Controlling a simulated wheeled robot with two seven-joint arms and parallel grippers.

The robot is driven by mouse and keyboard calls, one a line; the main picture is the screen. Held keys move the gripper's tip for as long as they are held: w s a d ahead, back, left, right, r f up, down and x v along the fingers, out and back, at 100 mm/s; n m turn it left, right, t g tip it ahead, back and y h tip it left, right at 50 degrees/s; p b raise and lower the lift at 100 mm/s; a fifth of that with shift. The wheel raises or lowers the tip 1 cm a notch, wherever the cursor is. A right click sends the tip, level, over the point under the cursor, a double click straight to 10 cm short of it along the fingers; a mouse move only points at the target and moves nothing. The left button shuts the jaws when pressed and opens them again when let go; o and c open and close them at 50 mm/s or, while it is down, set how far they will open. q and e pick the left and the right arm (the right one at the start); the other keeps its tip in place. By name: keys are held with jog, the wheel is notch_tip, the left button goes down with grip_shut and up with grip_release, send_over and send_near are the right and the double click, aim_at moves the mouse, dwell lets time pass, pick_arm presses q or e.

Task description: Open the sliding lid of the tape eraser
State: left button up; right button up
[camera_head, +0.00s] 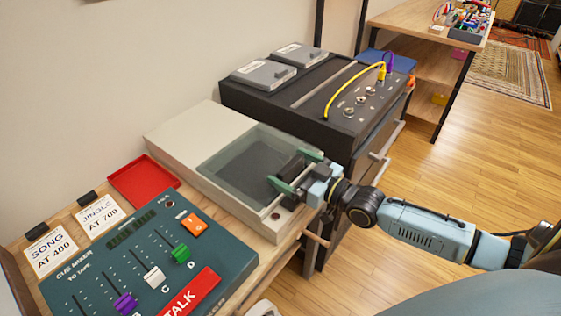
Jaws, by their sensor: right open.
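The tape eraser (185,132) is a long beige box on the wooden bench. A grey-green, see-through sliding lid (238,170) lies over its recessed right part. A dark block, seemingly the lid's handle (291,166), stands near the lid's right end. My right gripper (293,171) comes in from the right, low over that end. Its green-tipped fingers are open, one on the far side and one on the near side of the dark block. I cannot tell whether they touch it. My left gripper is out of view.
A teal mixer (150,262) with coloured faders stands left of the eraser, near a red tray (144,182) and two cards. A black unit (335,98) with knobs and yellow and purple cables stands behind the eraser. Open wooden floor (435,165) lies to the right.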

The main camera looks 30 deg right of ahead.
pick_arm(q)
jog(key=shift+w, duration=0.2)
pick_arm(e)
jog(key=shift+w+a, duration=0.15)
jog(key=shift+w, duration=0.2)
